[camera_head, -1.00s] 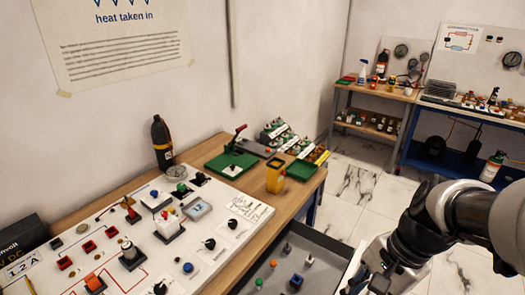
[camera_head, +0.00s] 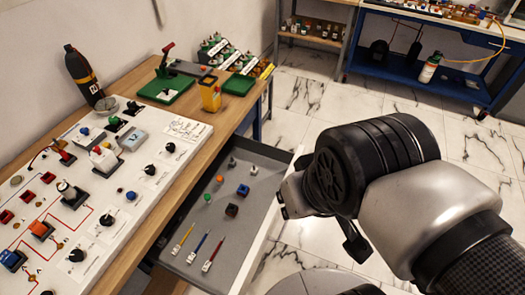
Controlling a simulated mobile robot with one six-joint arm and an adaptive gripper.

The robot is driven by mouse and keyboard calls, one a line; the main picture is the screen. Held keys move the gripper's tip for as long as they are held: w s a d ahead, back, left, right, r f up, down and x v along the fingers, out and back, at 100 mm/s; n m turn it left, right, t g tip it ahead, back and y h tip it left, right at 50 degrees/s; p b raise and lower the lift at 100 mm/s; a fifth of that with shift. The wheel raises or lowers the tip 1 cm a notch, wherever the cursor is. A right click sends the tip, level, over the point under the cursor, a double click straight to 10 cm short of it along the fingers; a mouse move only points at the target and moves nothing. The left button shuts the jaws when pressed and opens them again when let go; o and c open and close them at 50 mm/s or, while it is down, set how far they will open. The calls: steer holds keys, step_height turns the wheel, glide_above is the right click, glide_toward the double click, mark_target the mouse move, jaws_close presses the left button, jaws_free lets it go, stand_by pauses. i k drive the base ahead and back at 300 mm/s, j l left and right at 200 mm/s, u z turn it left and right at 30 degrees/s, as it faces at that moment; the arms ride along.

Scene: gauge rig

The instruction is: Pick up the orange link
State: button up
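An orange block (camera_head: 41,230), which looks like the orange link, sits on the white panel (camera_head: 180,128) at the lower left, on a printed red circuit line. A smaller orange piece (camera_head: 220,180) lies in the open grey drawer (camera_head: 235,215). My gripper (camera_head: 292,197) is at the end of my arm, on the right, over the drawer's right side and well apart from the orange block. Its fingertips are hidden or hard to make out, so I cannot tell whether it is open. No held thing shows.
A blue block (camera_head: 13,259) sits near the orange one. The drawer also holds a blue block (camera_head: 243,190) and several small pieces. A black bottle (camera_head: 83,76), a green-based lever device (camera_head: 166,86) and a yellow tester (camera_head: 210,95) stand on the wooden bench (camera_head: 130,80).

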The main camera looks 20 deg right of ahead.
mark_target(37, 228)
steer(key=l+u, duration=0.15)
steer(key=l, duration=0.15)
steer(key=u, duration=1.75)
steer(key=i+j+z, duration=0.25)
steer(key=z, duration=0.2)
steer(key=i+j+z, duration=0.25)
steer(key=z, duration=0.2)
steer(key=i+j+z, duration=0.15)
steer(key=j+z, duration=0.25)
steer(key=i+j+z, duration=0.1)
steer(key=j+z, duration=0.35)
steer(key=i+j+z, duration=0.25)
steer(key=k+l, duration=0.05)
steer(key=k, duration=0.05)
